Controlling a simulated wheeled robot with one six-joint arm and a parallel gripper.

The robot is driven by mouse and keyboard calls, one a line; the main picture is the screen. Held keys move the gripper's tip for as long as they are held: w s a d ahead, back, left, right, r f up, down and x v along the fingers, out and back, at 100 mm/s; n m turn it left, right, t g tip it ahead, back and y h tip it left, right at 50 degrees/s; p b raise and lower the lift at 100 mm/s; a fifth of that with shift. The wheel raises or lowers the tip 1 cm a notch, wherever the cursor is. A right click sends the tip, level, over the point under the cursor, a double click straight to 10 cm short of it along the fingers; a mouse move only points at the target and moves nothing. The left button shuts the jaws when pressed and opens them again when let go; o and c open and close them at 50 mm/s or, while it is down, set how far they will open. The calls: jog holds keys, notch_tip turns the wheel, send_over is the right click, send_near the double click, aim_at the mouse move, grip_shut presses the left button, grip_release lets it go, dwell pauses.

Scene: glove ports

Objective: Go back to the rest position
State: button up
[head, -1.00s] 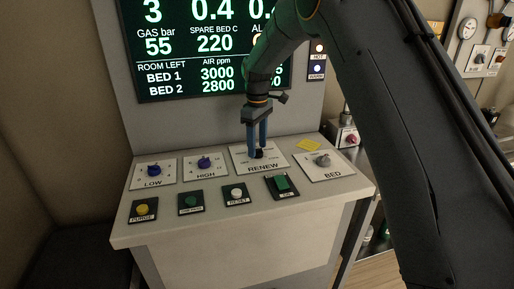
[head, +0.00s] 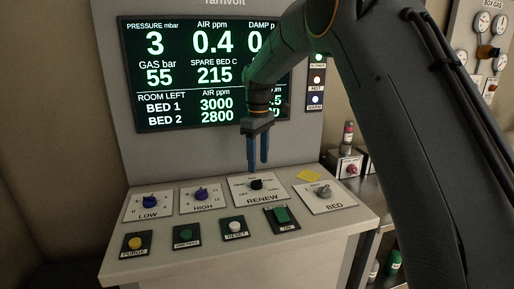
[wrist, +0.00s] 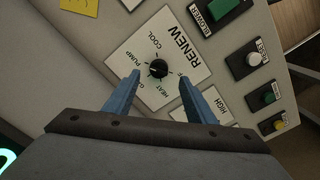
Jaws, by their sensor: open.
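My gripper (head: 257,166) is open and empty, its two blue fingers pointing down above the black RENEW knob (head: 256,184) in the head view. A gap shows between the fingertips and the knob. In the wrist view, my gripper (wrist: 160,82) has its fingers apart, and the RENEW knob (wrist: 158,68) lies between and a little beyond the tips, on a white plate marked PUMP, COOL and HEAT. My arm comes down from the upper right and covers part of the screen.
A screen (head: 190,75) stands behind. A yellow note (head: 309,176) lies near the BED plate. A shelf with small items stands at right.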

jog(key=s+d+m, duration=0.1)
jog(key=s+d, duration=0.1)
jog(key=s+d+f+m, duration=0.1)
jog(key=d, duration=0.1)
jog(key=s+d, duration=0.2)
jog(key=shift+s+d+f+m, duration=0.3)
jog(key=shift+s+f+m, duration=0.05)
jog(key=shift+f+m, duration=0.05)
jog(key=s+d+f+m, duration=0.1)
jog(key=s+d, duration=0.1)
jog(key=s+d+f+m, duration=0.1)
jog(key=s+d, duration=0.1)
jog(key=s, duration=0.1)
jog(key=s+d+m, duration=0.1)
jog(key=s+d, duration=0.1)
jog(key=s, duration=0.1)
jog(key=shift+s+d+f+t, duration=0.1)
jog(key=shift+s+f+t, duration=0.2)
jog(key=shift+f, duration=0.1)
jog(key=s+d+f+m, duration=0.2)
jog(key=s+d+m, duration=0.1)
jog(key=s, duration=0.6)
jog(key=s+d+f+m, duration=0.3)
jog(key=s+d, duration=0.1)
jog(key=s, duration=0.5)
jog(key=shift+s+f, duration=0.3)
